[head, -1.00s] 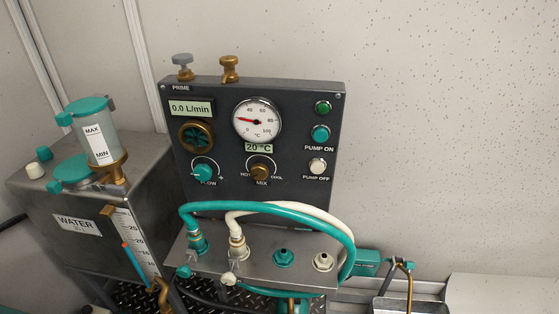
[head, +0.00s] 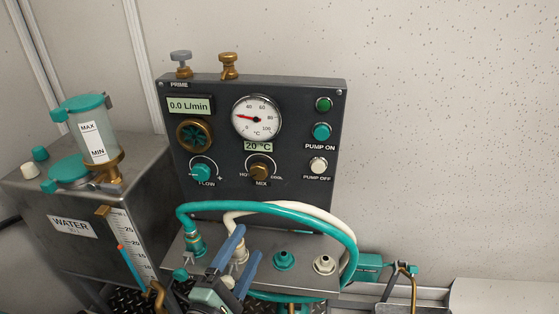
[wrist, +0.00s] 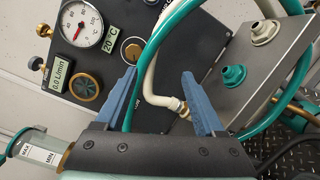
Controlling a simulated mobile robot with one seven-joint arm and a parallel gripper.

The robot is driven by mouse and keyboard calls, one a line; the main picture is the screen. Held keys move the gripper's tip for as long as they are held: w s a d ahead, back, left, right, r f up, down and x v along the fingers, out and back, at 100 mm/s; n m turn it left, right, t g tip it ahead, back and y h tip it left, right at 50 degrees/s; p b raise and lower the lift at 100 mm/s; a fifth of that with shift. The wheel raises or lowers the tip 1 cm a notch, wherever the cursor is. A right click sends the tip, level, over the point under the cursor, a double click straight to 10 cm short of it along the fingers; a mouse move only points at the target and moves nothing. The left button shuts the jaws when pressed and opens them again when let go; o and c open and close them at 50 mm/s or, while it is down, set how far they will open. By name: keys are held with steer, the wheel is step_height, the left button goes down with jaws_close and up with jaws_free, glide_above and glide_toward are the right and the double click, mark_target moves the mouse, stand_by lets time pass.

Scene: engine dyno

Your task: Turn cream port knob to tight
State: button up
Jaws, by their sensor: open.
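The cream port knob (head: 228,282) is a small cream knob at the front edge of the metal shelf, below the cream hose's fitting. My gripper partly covers it in the head view, and I cannot make it out in the wrist view.
The teal hose (head: 345,232) arches over the shelf and passes close by a finger in the wrist view. A teal knob (head: 180,274) is left of the cream one. Open teal (head: 284,261) and cream (head: 324,265) ports stand to the right. The dark control panel (head: 215,150) rises behind.

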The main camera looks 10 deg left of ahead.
steer(key=w+d+r+m+t+b, duration=0.1)
steer(key=d+r+m, duration=0.2)
steer(key=r+m, duration=0.3)
steer(key=w+d+r+m+t+b, duration=0.1)
steer(key=d+r+m, duration=0.2)
steer(key=r, duration=0.9)
steer(key=shift+w+r+m+t, duration=0.3)
steer(key=shift+r+m, duration=0.1)
steer(key=shift+m, duration=1.2)
